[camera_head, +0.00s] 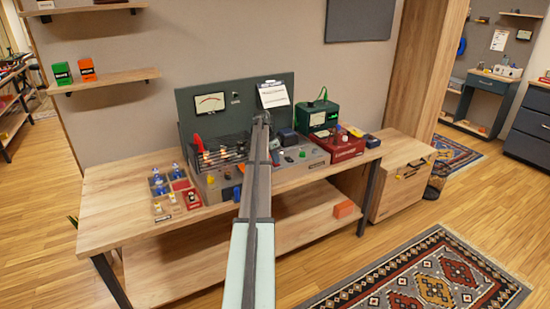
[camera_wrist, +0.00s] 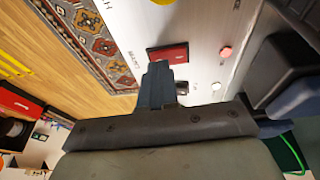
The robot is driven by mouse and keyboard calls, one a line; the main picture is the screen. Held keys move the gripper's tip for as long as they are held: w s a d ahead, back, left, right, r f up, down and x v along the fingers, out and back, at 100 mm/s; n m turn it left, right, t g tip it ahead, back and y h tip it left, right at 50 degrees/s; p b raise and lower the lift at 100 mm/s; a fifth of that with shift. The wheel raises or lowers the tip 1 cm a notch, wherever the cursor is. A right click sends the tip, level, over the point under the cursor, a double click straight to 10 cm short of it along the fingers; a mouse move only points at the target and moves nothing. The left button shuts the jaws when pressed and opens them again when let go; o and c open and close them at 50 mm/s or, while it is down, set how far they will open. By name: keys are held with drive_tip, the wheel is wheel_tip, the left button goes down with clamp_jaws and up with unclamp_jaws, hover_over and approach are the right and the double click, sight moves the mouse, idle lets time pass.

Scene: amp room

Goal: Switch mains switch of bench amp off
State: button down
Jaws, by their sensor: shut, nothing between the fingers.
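The bench amp is a grey metal chassis (camera_head: 300,157) with a tall dark back panel (camera_head: 215,102) that carries a meter, standing on the wooden bench. In the wrist view its pale metal face (camera_wrist: 205,25) fills the upper right. A red rocker in a dark frame (camera_wrist: 168,53), which looks like the mains switch, sits on that face. My gripper (camera_wrist: 159,72) is shut and empty, its dark fingertips just beside the rocker and overlapping its lower edge in view. I cannot tell whether they touch, nor the rocker's position. In the head view my arm hides part of the amp.
A round red lamp or button (camera_wrist: 224,52) and a pale knob (camera_wrist: 216,86) are near the fingers. A green meter box (camera_head: 317,116) and a red box (camera_head: 343,146) stand right of the amp. A sorting tray (camera_head: 158,207) is at left. The bench's left end is clear.

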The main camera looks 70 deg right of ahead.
drive_tip(key=shift+s+a+f, duration=0.1)
drive_tip(key=shift+a+f, duration=0.05)
drive_tip(key=shift+f, duration=0.1)
drive_tip(key=shift+w+d+r, duration=0.15)
drive_tip(key=shift+w+d, duration=0.45)
idle(0.3)
drive_tip(key=shift+r, duration=0.55)
drive_tip(key=a+r, duration=0.3)
drive_tip(key=r, duration=0.9)
drive_tip(key=shift+w+a+r, duration=0.15)
drive_tip(key=shift+a, duration=0.2)
